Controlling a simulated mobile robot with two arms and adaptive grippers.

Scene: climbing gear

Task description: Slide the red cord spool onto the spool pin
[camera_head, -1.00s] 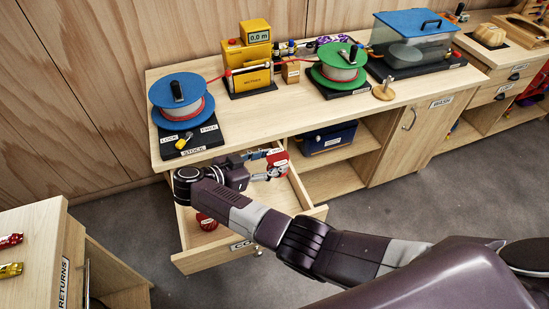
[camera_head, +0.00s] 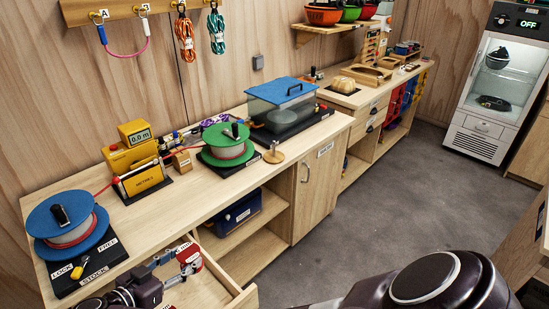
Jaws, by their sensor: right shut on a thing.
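The red cord spool (camera_head: 188,262), small with a white label, is held in my right gripper (camera_head: 176,258) above the open drawer at the lower left. The gripper is shut on it, and the spool is apart from the counter top. A small round wooden stand with an upright peg (camera_head: 273,153), which looks like the spool pin, stands on the counter's front edge, right of the green reel. Its peg looks bare. My left gripper is not in view.
The drawer (camera_head: 240,299) is pulled out below the counter. A blue reel (camera_head: 50,225), yellow meter (camera_head: 137,165), green reel (camera_head: 216,136) and blue-lidded clear box (camera_head: 278,109) line the counter (camera_head: 150,215). Bare counter lies in front of the meter.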

